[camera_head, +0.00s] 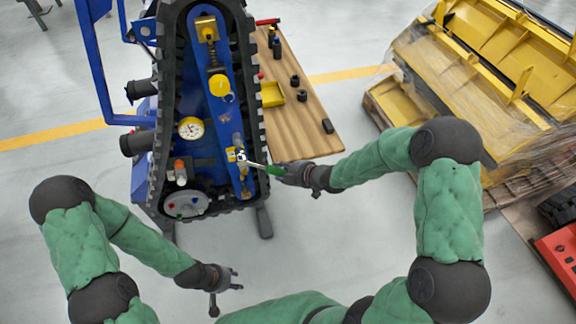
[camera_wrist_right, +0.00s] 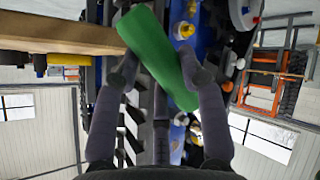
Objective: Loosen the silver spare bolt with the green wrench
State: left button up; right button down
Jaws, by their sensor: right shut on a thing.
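The green wrench (camera_head: 275,170) reaches from my right gripper (camera_head: 284,173) leftward to the blue plate of the tracked carrier. Its silver head lies at the small silver and yellow fittings (camera_head: 239,154) low on that plate. I cannot pick out the silver spare bolt from the wrench head, nor tell whether the head sits around it. My right gripper is shut on the green handle, which shows large and slanted between the fingers in the right wrist view (camera_wrist_right: 160,55). My left gripper (camera_head: 227,291) is open and empty, low over the floor in front of the carrier.
The tracked carrier (camera_head: 166,100) stands upright, with a gauge (camera_head: 191,128) and knobs on its plate. A wooden table (camera_head: 300,130) beside it bears a yellow tray (camera_head: 272,94) and several small dark parts. Wrapped yellow parts (camera_head: 480,60) stand on pallets at right. The floor in front is clear.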

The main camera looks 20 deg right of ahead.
jog(key=a+f+m+t+y+b, duration=0.2)
jog(key=a+f+m+y+b, duration=0.2)
jog(key=a+b, duration=0.5)
notch_tip(320, 180, down, 2)
jog(key=a+y, duration=0.1)
jog(key=y, duration=0.1)
jog(key=shift+a+f+m+t+y, duration=0.25)
jog(key=shift+m+t+y, duration=0.15)
jog(key=shift+w+b, duration=0.35)
jog(key=shift+b, duration=0.05)
dwell(0.6)
jog(key=shift+w, duration=1.2)
dwell(2.3)
dwell(0.4)
jog(key=c, duration=1.4)
grip_release()
jog(key=shift+c, duration=0.2)
grip_shut()
jog(key=shift+d+r+n+h+p, duration=0.15)
jog(key=shift+d+n+h+p, duration=0.2)
jog(key=shift+d+p, duration=0.3)
